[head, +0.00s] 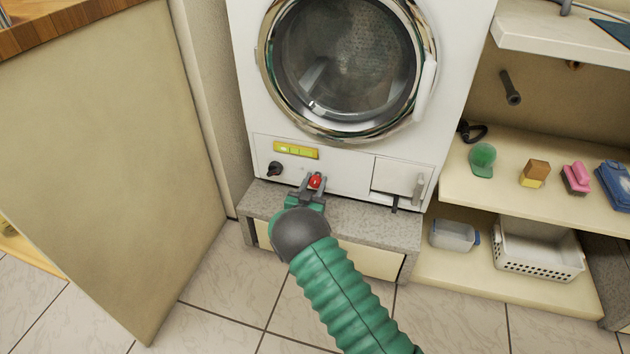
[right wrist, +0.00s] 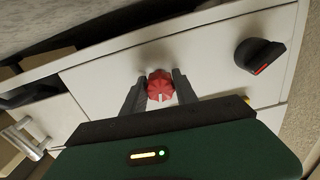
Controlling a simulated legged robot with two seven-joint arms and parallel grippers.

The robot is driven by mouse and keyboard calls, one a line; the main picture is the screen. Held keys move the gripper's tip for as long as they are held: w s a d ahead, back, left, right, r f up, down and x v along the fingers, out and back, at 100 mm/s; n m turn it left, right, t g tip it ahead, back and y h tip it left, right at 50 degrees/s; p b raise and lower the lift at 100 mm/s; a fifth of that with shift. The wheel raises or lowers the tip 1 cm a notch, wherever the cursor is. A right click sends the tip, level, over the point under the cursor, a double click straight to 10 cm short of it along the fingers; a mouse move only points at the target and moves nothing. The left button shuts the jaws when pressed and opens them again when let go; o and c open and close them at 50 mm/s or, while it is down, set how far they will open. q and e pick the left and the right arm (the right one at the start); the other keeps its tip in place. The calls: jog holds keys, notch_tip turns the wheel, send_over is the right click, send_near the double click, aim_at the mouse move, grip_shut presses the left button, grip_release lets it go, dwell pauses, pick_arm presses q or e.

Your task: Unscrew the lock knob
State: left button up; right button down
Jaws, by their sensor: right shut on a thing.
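The red lock knob (head: 315,181) is on the lower front panel of the white washing machine (head: 458,60). My right gripper (head: 313,184) reaches it from below, with one dark finger on each side. In the right wrist view, the ribbed red knob (right wrist: 160,87), with a white mark on it, sits between the fingertips of the right gripper (right wrist: 160,88). The fingers are shut on it. The panel behind the knob shows no visible gap, but the knob's back is hidden. My left gripper is not in view.
A black knob (head: 275,168) sits left of the red one, below a yellow label (head: 296,150). A panel with a metal handle (head: 419,186) is to the right. The machine stands on a grey plinth (head: 375,228). Shelves (head: 460,188) with small items stand at right.

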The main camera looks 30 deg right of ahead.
jog(key=c, duration=0.9)
grip_release()
jog(key=shift+c, duration=0.2)
jog(key=shift+s+a+p, duration=0.1)
jog(key=shift+a+p, duration=0.15)
jog(key=shift+p, duration=0.05)
jog(key=p+v, duration=0.9)
jog(key=v, duration=0.7)
jog(key=shift+s, duration=0.25)
jog(key=shift+a+f, duration=0.1)
